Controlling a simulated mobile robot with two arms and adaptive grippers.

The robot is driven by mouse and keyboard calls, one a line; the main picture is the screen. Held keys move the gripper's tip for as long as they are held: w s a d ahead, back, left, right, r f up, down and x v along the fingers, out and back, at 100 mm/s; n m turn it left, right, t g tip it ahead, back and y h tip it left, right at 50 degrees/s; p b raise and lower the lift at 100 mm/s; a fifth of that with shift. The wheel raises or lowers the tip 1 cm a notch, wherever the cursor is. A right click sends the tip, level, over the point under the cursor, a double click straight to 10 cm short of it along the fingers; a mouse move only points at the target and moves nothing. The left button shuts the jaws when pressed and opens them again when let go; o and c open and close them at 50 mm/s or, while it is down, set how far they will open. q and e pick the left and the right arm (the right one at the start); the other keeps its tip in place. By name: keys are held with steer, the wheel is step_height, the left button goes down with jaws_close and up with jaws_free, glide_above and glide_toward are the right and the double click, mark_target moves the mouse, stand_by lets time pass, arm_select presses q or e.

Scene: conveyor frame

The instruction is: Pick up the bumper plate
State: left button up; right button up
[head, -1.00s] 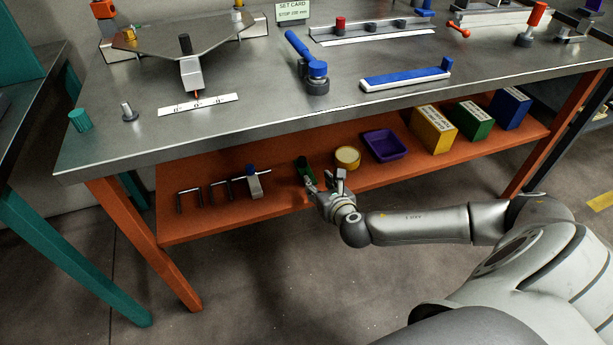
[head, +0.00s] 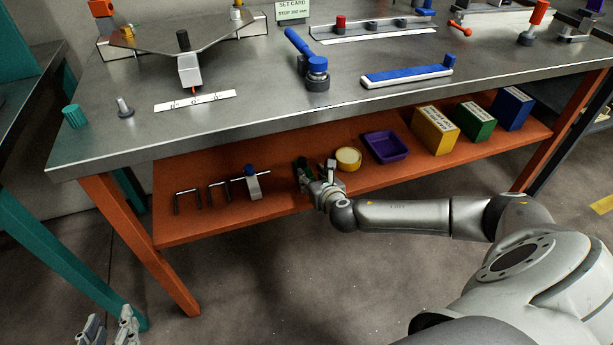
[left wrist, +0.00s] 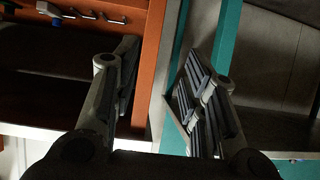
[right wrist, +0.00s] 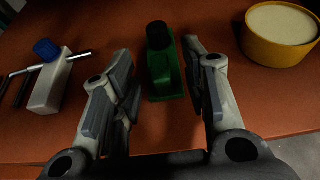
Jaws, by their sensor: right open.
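A green piece with a black round top (right wrist: 160,72) stands on the orange lower shelf. It may be the bumper plate; nothing seen names it. In the right wrist view it sits between and just beyond the fingertips of my open right gripper (right wrist: 158,62), with a gap on both sides. In the head view my right gripper (head: 316,174) is at the shelf's front edge and partly hides the piece. My left gripper (head: 107,328) is low at the bottom left, away from the shelf. Its fingers stand wide apart and empty in the left wrist view (left wrist: 160,58).
A white block with a blue knob and metal bar (right wrist: 48,85) stands left of the green piece. A yellow round tub (right wrist: 280,35) stands close on the right. The grey bench top (head: 240,130) overhangs the orange shelf (head: 200,230). A teal frame (head: 65,240) stands at left.

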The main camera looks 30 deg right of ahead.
arm_select(q)
steer(key=shift+w+d+r+t+h, duration=0.2)
steer(key=shift+w+r+t, duration=0.15)
steer(key=shift+r, duration=0.25)
steer(key=shift+w+d+r+t+h, duration=0.15)
steer(key=shift+w+r+t, duration=0.2)
steer(key=shift+r, duration=0.2)
arm_select(e)
steer(key=shift+w+d+f, duration=0.1)
steer(key=shift+w+f, duration=0.2)
steer(key=shift+w, duration=0.3)
jaws_close()
